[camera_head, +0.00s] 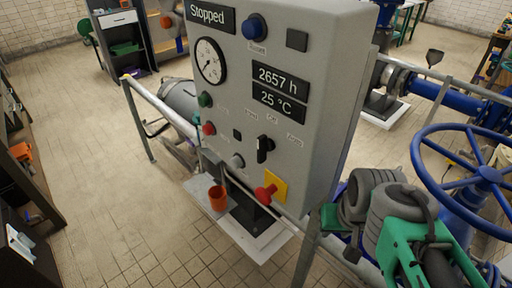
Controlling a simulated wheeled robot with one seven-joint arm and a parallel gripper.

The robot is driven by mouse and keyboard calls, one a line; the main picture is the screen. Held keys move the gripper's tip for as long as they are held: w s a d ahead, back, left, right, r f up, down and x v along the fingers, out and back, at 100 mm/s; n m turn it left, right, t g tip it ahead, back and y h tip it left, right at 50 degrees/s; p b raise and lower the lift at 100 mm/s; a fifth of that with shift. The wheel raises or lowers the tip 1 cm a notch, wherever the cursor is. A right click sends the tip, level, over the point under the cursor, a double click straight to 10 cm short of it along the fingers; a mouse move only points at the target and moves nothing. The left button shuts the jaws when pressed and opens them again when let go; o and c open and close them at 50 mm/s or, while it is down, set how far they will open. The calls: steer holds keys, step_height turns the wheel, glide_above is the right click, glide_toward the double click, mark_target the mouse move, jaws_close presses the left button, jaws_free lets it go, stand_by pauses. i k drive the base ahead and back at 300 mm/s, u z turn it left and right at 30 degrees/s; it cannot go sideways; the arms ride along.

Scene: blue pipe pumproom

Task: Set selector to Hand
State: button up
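The selector (264,148) is a black knob with a light mark, on the front of the grey control panel (226,110), right of the middle. Its handle stands about upright, near the middle one of three small labels above it. The labels are too small to read surely; the middle one looks like "Off". The knob seems to point at that middle label. Grey rounded parts with a green piece (412,245) fill the lower right and may be my arm. I make out no gripper fingers, and nothing touches the selector.
The panel also has a red button (209,128), a green button (205,100), a blue knob (254,27) and a red emergency knob (265,194). The display (209,14) reads "Stopped". A rail (172,113) runs by the panel. A blue handwheel (482,172) stands at right.

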mark_target(265, 144)
steer(key=z, duration=1.45)
steer(key=k, duration=1.2)
steer(key=u, duration=3.35)
